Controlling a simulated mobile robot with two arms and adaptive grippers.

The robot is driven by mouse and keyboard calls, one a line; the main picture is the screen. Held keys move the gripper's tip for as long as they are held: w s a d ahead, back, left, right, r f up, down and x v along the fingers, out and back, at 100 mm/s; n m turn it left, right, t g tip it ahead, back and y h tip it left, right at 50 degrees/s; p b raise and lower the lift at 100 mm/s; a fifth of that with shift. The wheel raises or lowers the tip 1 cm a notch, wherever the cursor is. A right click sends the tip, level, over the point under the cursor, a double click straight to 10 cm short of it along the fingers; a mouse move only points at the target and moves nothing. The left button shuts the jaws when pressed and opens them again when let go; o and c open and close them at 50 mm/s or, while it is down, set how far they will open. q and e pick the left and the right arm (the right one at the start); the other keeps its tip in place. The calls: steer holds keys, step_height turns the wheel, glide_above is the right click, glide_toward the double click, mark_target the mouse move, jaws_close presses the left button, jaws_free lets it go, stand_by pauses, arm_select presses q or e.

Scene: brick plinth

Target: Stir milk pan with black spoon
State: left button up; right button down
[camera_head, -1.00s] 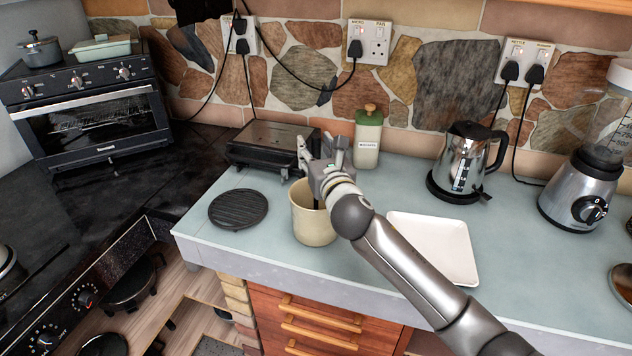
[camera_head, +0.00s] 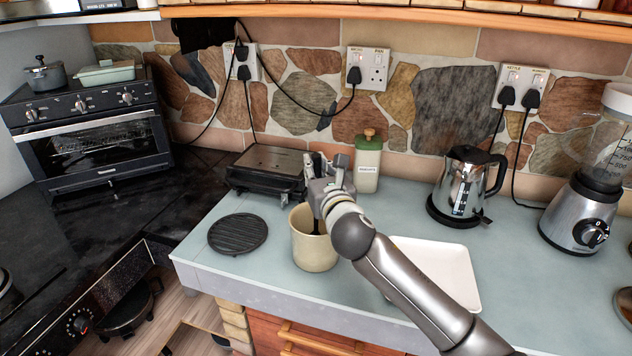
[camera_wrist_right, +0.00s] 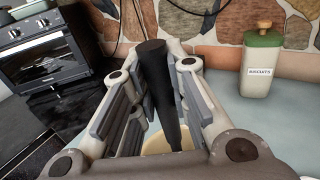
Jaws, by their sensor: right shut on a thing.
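My right gripper (camera_head: 327,172) is above the cream pot (camera_head: 316,252) on the pale counter, shut on the black spoon. The spoon's dark handle (camera_wrist_right: 160,90) stands nearly upright between the fingers in the right wrist view, with part of the cream pot's rim behind it. Its lower end is inside the pot and hidden, so I cannot see the spoon's head. A lidded grey pan (camera_head: 45,76) stands on the oven. At the left edge part of a dark pan (camera_head: 6,285) shows; I cannot tell which is the milk pan. My left gripper is not in view.
A black round trivet (camera_head: 238,234) lies left of the pot, and a white square plate (camera_head: 440,268) lies right of it. Behind stand a dark grill (camera_head: 268,170), a biscuit jar (camera_head: 367,165) and a kettle (camera_head: 465,185). A blender (camera_head: 585,200) is at the right.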

step_height(320, 180, up, 8)
steer(key=shift+r, duration=0.2)
step_height(320, 180, up, 6)
steer(key=p, duration=0.5)
steer(key=shift+p, duration=0.35)
